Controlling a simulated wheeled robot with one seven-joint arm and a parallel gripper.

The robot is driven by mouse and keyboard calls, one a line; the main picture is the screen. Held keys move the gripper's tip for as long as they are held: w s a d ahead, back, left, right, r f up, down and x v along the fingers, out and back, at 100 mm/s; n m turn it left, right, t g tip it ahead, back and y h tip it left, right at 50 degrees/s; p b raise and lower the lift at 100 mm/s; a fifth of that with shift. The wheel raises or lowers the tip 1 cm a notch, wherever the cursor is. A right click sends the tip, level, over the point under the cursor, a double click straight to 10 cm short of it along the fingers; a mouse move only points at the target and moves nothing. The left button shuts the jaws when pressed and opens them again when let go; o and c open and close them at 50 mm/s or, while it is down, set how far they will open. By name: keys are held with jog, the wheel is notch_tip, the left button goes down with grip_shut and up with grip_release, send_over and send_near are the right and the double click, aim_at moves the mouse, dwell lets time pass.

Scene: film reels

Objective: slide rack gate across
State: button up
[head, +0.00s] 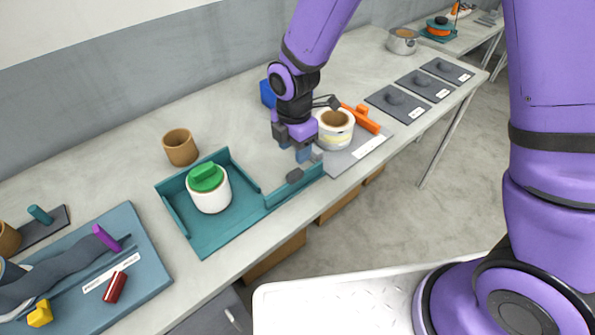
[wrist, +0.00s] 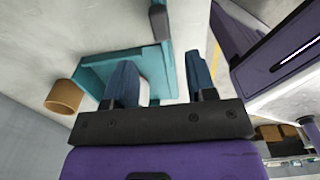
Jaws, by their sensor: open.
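The teal rack (head: 230,232) lies on the long table and holds a white jar (head: 209,195) with a green lid (head: 205,177). Its gate (head: 309,178) is a low teal bar with a dark grey handle (head: 294,176). The gate stands out to the right past the rack's tray, and the tray's front edge to its left is bare. My gripper (head: 303,155) is open and empty, just behind and above the handle; I cannot tell if they touch. In the wrist view, the fingers (wrist: 160,82) are spread, with the rack (wrist: 92,72) beyond and a dark block, probably the handle (wrist: 160,22).
A cream pot (head: 335,138) and an orange piece (head: 361,118) stand close to the right of my gripper. A blue block (head: 268,94) is behind it. A brown cup (head: 180,148) stands behind the rack. A blue-grey board (head: 150,265) lies at left.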

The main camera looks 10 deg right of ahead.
aim_at(294, 173)
notch_tip(294, 173, down, 9)
jog(key=shift+r, duration=0.1)
dwell(0.3)
jog(key=shift+c, duration=0.5)
grip_shut()
jog(key=shift+a, duration=0.1)
